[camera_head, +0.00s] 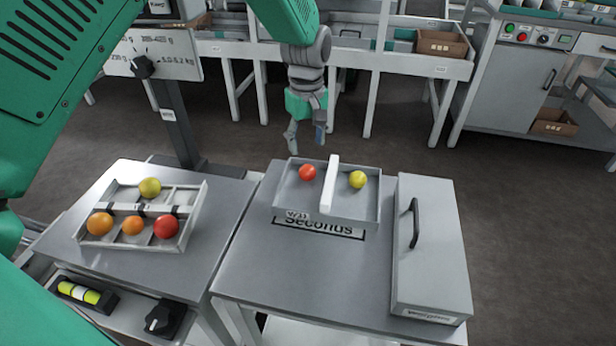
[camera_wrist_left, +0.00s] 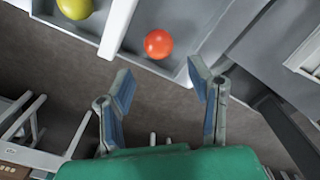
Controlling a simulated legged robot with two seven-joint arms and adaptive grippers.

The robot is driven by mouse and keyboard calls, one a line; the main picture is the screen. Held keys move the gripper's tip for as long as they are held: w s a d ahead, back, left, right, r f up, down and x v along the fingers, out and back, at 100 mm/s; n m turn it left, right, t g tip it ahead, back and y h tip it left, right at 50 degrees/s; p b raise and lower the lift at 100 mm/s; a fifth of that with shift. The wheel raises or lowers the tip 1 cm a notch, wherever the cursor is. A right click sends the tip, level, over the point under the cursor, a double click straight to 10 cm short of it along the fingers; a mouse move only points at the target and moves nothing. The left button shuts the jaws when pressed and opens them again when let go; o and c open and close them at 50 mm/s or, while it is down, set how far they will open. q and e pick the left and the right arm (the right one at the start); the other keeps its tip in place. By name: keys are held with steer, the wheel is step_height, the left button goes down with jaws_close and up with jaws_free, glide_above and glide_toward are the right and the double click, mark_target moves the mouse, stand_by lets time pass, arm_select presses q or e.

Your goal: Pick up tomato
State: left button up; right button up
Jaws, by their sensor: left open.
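A red tomato (camera_head: 307,172) lies in the left compartment of a grey divided tray (camera_head: 290,205) labelled Seconds. A yellow tomato (camera_head: 357,179) lies in its right compartment. The left wrist view also shows the red tomato (camera_wrist_left: 158,44) and the yellow tomato (camera_wrist_left: 74,8). My left gripper (camera_head: 306,140) hangs above and behind the tray's far edge, fingers pointing down. In the left wrist view its fingers (camera_wrist_left: 160,90) are spread and empty, with the red tomato beyond the tips, not touched. My right gripper is not in view.
A white divider (camera_head: 329,184) stands up between the tray's compartments. A grey lidded box with a handle (camera_head: 436,245) lies right of the tray. On the left table, a sectioned tray (camera_head: 190,222) holds several orange, red and yellow tomatoes. The Seconds table (camera_head: 285,275) is bare in front.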

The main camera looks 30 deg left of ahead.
mark_target(307, 166)
arm_select(q)
step_height(307, 166, down, 3)
steer(key=shift+d+f+b, duration=0.1)
steer(key=shift+f+b, duration=0.1)
steer(key=shift+b, duration=0.1)
steer(key=shift+a+f, duration=0.3)
steer(key=shift+f, duration=0.45)
steer(key=f+b, duration=0.1)
steer(key=f, duration=0.1)
steer(key=f+b, duration=0.1)
steer(key=f, duration=0.1)
steer(key=shift+w+d+f, duration=0.2)
steer(key=shift+f, duration=0.2)
steer(key=shift+r, duration=0.1)
steer(key=shift+a, duration=0.1)
steer(key=c, duration=0.6)
